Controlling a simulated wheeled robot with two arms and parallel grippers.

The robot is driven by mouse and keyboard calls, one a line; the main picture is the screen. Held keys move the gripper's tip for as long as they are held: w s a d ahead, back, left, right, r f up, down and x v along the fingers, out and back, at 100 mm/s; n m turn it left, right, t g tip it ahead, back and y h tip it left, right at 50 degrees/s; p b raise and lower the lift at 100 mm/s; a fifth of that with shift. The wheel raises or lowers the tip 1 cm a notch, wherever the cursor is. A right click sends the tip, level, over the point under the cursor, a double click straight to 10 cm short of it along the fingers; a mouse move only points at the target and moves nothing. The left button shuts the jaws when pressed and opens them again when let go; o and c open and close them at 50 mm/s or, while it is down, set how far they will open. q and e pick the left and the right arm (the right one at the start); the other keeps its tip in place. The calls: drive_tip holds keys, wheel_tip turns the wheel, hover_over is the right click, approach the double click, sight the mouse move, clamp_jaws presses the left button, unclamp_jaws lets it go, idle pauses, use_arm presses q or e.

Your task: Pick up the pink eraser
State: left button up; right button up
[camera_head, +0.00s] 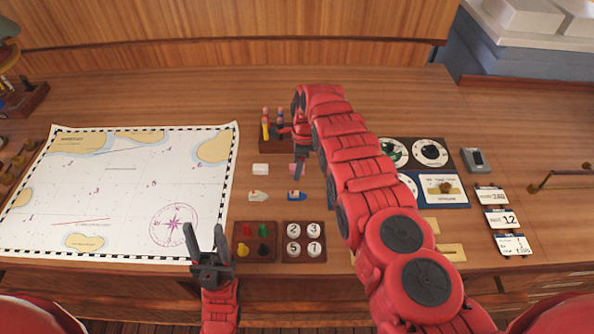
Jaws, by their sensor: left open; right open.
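The pink eraser (294,169) lies on the wooden desk, to the right of a white eraser (260,169). It is partly hidden behind the fingers of my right gripper (300,160). My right gripper points down at the eraser, with its fingers over or beside it; I cannot tell whether they touch it. My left gripper (207,240) is open and empty, over the lower right edge of the chart, well away from the eraser.
A pen holder (270,145) stands just behind the erasers. Trays with colored pegs (255,252) and number discs (304,252) sit nearer.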

drive_tip(key=shift+r, duration=0.1)
clamp_jaws()
drive_tip(key=shift+r, duration=0.1)
wheel_tip(320, 180, up, 10)
drive_tip(key=p, duration=0.5)
drive_tip(key=c, duration=0.6)
unclamp_jaws()
clamp_jaws()
